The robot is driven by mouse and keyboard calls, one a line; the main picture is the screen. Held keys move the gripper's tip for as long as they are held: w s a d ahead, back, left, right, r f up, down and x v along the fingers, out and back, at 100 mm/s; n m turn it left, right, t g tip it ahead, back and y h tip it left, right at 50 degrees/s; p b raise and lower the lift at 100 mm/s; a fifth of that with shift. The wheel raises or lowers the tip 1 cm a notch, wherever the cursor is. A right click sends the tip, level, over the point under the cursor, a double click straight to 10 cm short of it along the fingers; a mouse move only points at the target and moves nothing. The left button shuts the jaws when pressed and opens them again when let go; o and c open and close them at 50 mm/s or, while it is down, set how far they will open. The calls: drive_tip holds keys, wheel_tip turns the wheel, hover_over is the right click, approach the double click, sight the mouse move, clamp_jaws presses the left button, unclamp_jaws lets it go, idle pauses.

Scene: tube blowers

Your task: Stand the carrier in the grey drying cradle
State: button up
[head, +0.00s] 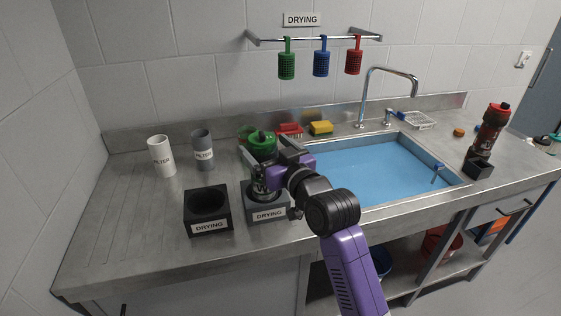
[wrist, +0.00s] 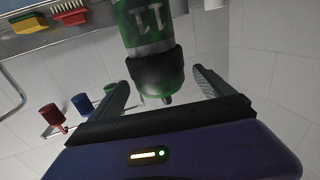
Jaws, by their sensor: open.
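The carrier (head: 262,142) has a green end and looks upright at the grey drying cradle (head: 268,214). My gripper hides part of it, and I cannot tell how deep its lower end sits. In the wrist view, the green carrier (wrist: 148,26) bears the marking "11" and has a dark band and a small tip. My gripper (head: 270,182) is beside the carrier just above the cradle. In the wrist view, my gripper (wrist: 166,88) is open, its fingers apart on either side of the carrier's dark end, with visible gaps.
A black drying cradle (head: 207,224) stands left of the grey one. A white filter tube (head: 161,157) and a grey one (head: 203,150) stand behind. The blue-water sink (head: 375,172) lies right. A bottle (head: 490,130) stands far right. Green, blue and red baskets hang above.

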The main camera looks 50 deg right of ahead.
drive_tip(key=b+v, duration=0.1)
drive_tip(key=v, duration=0.8)
drive_tip(key=shift+s, duration=0.35)
drive_tip(key=s+a+f+g+y, duration=0.1)
drive_tip(key=s+a+f+y, duration=0.1)
drive_tip(key=s+a+f, duration=1.1)
drive_tip(key=s+a+f+n+y, duration=0.1)
drive_tip(key=s+a+n+y, duration=0.1)
drive_tip(key=s+a, duration=0.2)
drive_tip(key=s+a+f+n+g+y, duration=0.1)
drive_tip(key=s+a, duration=0.3)
drive_tip(key=s, duration=0.7)
drive_tip(key=shift+s+f+n+y, duration=0.35)
drive_tip(key=shift+f+n+y, duration=0.05)
drive_tip(key=shift+f, duration=0.3)
drive_tip(key=shift+a, duration=0.15)
